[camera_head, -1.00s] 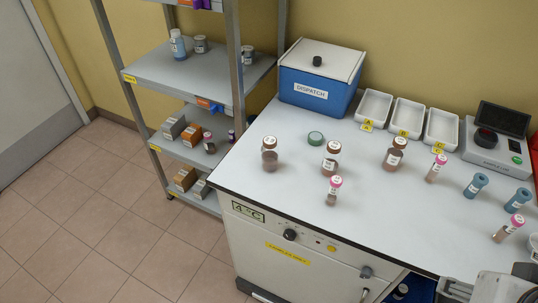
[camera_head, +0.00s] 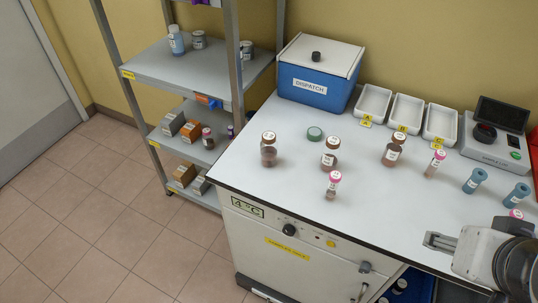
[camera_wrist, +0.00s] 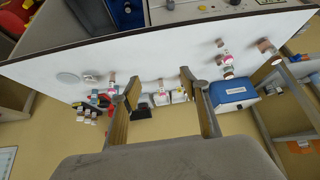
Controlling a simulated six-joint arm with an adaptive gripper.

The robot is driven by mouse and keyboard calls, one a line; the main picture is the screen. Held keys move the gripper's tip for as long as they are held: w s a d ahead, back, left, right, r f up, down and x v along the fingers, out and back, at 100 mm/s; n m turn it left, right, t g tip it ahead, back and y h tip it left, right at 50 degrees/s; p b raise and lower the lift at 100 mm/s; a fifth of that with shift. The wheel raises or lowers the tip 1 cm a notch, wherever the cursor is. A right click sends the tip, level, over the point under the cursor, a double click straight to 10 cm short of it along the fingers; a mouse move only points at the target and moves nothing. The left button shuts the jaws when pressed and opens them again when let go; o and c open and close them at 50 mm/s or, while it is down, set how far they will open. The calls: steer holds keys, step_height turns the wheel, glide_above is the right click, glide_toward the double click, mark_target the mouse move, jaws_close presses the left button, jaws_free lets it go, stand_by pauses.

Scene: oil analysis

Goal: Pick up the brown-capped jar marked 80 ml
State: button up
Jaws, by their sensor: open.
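Three brown-capped jars with white labels and dark contents stand upright on the white counter: a left jar (camera_head: 268,153), a middle jar (camera_head: 330,157) and a right jar (camera_head: 392,153). Their label writing is too small to read, so I cannot tell which is marked 80 ml. My gripper (camera_head: 440,242) is at the counter's front right edge, right of and nearer than the three jars, apart from them. In the wrist view my gripper (camera_wrist: 160,80) has its two fingers spread with nothing held between them. Small jars show beyond it, too small to tell apart.
A pink-capped vial (camera_head: 332,187) stands in front of the middle jar; another pink-capped vial (camera_head: 435,164) and blue-capped vials (camera_head: 474,181) stand right. A loose green lid (camera_head: 315,133) lies between jars. Behind are a blue dispatch box (camera_head: 316,88), white trays (camera_head: 407,112) and an instrument (camera_head: 495,148).

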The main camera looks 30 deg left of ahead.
mark_target(271, 141)
steer(key=w+a+f+n+t+y, duration=0.2)
steer(key=w+a, duration=0.8)
steer(key=w+a+f+n+t+y, duration=0.1)
steer(key=w+a+f+t+y, duration=0.15)
steer(key=w+a, duration=0.8)
steer(key=shift+s+a+f+n+t+y, duration=0.7)
steer(key=shift+a+f, duration=0.8)
steer(key=shift+a, duration=1.55)
steer(key=shift+s+a+f+n+t+y, duration=0.45)
steer(key=shift+s+a+f+y, duration=0.85)
steer(key=shift+a, duration=1.75)
steer(key=shift+s+a+f+n+t+y, duration=0.55)
steer(key=shift+a+f, duration=1.2)
steer(key=shift+a, duration=1.3)
steer(key=shift+w, duration=0.2)
steer(key=shift+x, duration=1.05)
steer(key=shift+w+a, duration=0.1)
steer(key=shift+a, duration=0.05)
